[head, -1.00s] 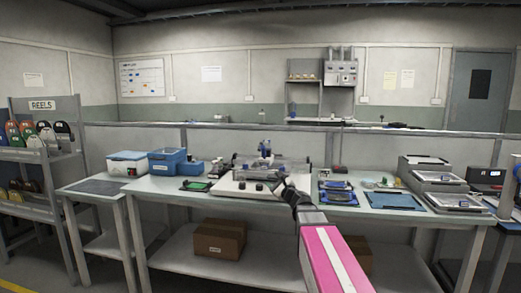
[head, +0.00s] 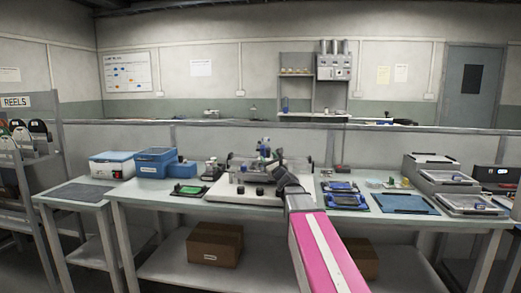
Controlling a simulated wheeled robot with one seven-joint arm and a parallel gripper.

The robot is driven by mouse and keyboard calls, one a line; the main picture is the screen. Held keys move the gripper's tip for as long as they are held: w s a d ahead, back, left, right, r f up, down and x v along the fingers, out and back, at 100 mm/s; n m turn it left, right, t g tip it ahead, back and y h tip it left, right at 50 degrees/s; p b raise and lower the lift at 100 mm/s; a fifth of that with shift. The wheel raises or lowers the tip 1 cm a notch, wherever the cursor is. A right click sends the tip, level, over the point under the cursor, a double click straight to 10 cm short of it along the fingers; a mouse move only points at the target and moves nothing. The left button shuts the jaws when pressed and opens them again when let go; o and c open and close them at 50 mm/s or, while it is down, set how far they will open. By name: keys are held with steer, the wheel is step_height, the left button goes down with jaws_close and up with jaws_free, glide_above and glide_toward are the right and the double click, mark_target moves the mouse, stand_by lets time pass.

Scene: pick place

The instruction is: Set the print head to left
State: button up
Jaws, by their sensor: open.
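The print head (head: 264,148) is a small blue and grey part. It stands on top of the white bench printer (head: 222,188), near the middle of the machine's width. My arm reaches up from the bottom of the head view to the printer's front right. My gripper (head: 272,163) is small and dark, at or just in front of the head's lower right side. It is open. The wrist covers part of the printer's right half, and I cannot tell whether the fingers touch the head.
On the bench, a green board (head: 189,190) lies left of the printer and a blue mat (head: 404,203) lies right. Blue bins (head: 155,162) stand at the left, grey trays (head: 448,182) at the right. A cardboard box (head: 215,244) sits on the lower shelf.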

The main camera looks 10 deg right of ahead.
mark_target(261, 148)
steer(key=x, duration=0.8)
steer(key=shift+w+a+r, duration=0.15)
steer(key=shift+w+a, duration=0.05)
steer(key=shift+w, duration=0.1)
jaws_close()
